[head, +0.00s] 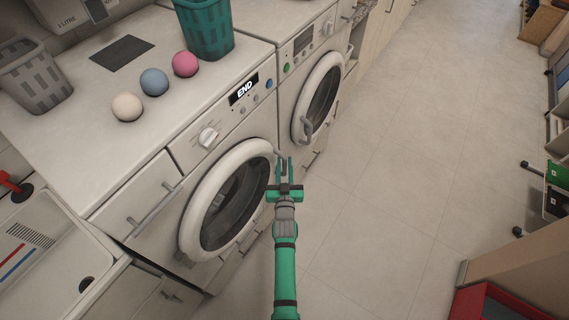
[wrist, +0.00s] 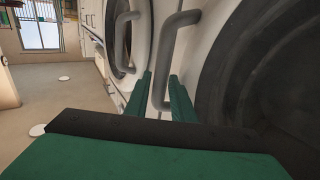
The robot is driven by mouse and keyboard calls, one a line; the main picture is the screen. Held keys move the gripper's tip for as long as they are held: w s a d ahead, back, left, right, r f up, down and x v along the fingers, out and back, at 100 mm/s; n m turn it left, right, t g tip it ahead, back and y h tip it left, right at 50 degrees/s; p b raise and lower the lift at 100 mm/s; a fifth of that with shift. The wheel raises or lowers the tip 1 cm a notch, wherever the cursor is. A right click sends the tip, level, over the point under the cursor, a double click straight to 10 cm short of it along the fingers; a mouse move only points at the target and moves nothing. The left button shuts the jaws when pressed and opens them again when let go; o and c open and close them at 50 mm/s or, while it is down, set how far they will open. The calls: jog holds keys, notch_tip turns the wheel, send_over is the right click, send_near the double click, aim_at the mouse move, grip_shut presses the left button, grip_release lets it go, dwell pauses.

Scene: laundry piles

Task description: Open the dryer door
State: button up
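The near front-loading machine has a round white door (head: 188,222) with dark glass, and it looks shut. A display above it reads END. Its grey bar handle (head: 279,156) is on the door's right side and shows large in the wrist view (wrist: 164,48). My green gripper (head: 285,163) is at this handle. In the wrist view, the gripper's two fingers (wrist: 163,88) are apart, with the lower part of the handle between them. I see gaps beside the bar, so it is not clamped. I cannot tell which machine is the dryer.
A second front-loader (head: 322,85), door shut, stands beyond the near one. Three balls (head: 154,82), a teal basket (head: 207,28) and a grey basket (head: 36,78) sit on top. A sink (head: 50,255) is at lower left.

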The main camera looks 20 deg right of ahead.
jog(key=shift+w+d+f, duration=0.1)
jog(key=shift+w+d, duration=0.1)
jog(key=shift+w, duration=0.05)
jog(key=shift+c, duration=0.5)
grip_shut()
jog(key=shift+s, duration=0.1)
